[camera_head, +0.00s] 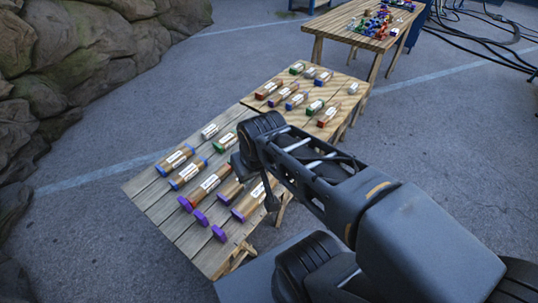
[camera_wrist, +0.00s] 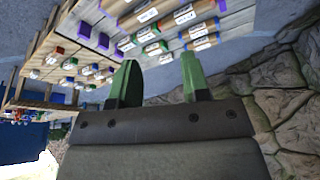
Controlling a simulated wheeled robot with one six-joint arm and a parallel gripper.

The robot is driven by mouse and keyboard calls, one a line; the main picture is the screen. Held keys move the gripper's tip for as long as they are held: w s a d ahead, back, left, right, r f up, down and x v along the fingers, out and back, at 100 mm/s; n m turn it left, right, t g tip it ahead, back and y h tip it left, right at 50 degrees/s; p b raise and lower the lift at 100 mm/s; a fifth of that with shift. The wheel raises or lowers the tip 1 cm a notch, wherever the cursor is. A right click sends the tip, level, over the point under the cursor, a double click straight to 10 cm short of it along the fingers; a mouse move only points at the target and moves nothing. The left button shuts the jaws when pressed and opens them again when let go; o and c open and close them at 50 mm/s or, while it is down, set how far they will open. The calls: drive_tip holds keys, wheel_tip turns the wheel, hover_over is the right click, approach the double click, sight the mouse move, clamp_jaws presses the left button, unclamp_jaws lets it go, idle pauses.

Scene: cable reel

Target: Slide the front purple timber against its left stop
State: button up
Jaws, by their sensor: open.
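The front purple timber (camera_head: 249,201) is a brown block with a pale label and purple at its left end. It lies on the near plank table, nearest the front of its group. Its left stop, a small purple block (camera_head: 219,234), stands apart from it, with bare plank between them. In the wrist view my gripper (camera_wrist: 160,80) has two green-tipped fingers spread wide with nothing between them. Labelled timbers (camera_wrist: 138,19) show beyond the fingers; I cannot tell there which is the front one. In the head view my arm's end hides the fingers and part of the table.
Another timber (camera_head: 231,190) lies just behind the front timber. Blue-ended timbers (camera_head: 176,160) lie farther back. A second table (camera_head: 340,85) with labelled blocks adjoins. Rocks (camera_head: 60,60) line the left.

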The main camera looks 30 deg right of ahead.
sight(263, 185)
drive_tip(key=shift+w+a, duration=0.25)
drive_tip(key=shift+o, duration=0.4)
drive_tip(key=o, duration=0.8)
drive_tip(key=w+d+f+m+b, duration=0.1)
drive_tip(key=w+f+m+b, duration=0.1)
drive_tip(key=w+f+b, duration=0.1)
drive_tip(key=w+d+f+m+g+b, duration=0.1)
drive_tip(key=w+d+f+m+b, duration=0.1)
drive_tip(key=w+f+b, duration=0.1)
drive_tip(key=w+d+f+m+b, duration=0.2)
drive_tip(key=w+f+b, duration=0.1)
drive_tip(key=f, duration=0.3)
drive_tip(key=shift+g+b, duration=0.4)
drive_tip(key=shift+b, duration=0.3)
drive_tip(key=shift+o, duration=0.4)
drive_tip(key=w+d+f+m+g+b, duration=0.1)
drive_tip(key=w+d+f+m+b, duration=0.2)
drive_tip(key=f, duration=0.4)
drive_tip(key=w+d+f+m+g+b, duration=0.1)
drive_tip(key=w+d+f+m+b, duration=0.3)
drive_tip(key=f, duration=0.3)
drive_tip(key=shift+w+f, duration=0.3)
drive_tip(key=shift+w, duration=0.2)
drive_tip(key=shift+d, duration=0.1)
wheel_tip(263, 185, down, 14)
drive_tip(key=b, duration=0.3)
drive_tip(key=shift+r, duration=0.1)
